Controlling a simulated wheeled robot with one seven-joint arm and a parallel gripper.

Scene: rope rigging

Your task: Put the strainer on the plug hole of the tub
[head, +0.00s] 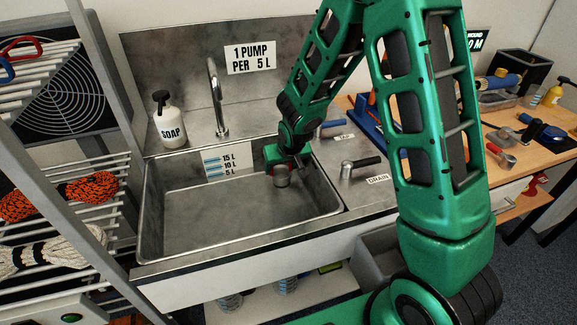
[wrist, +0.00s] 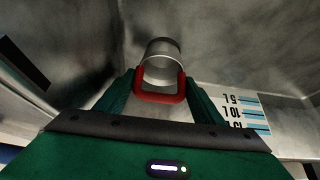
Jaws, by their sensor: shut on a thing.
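The strainer is a short grey metal cylinder (head: 282,179) with a red loop handle. It shows in the wrist view (wrist: 161,50), just beyond my fingertips, with its red handle (wrist: 160,97) between the fingers. My gripper (head: 279,167), also in the wrist view (wrist: 160,86), is shut on that handle and reaches down into the steel tub (head: 210,218) at its back right. I cannot tell whether the strainer touches the tub floor. The plug hole does not show in either view; the strainer or my arm may hide it.
The tub's right wall (head: 322,182) and back wall are close to my gripper. A soap bottle (head: 168,120) and a tall faucet (head: 217,100) stand behind the tub. A drain lever (head: 360,165) is on the right ledge. The tub's left and middle floor is clear.

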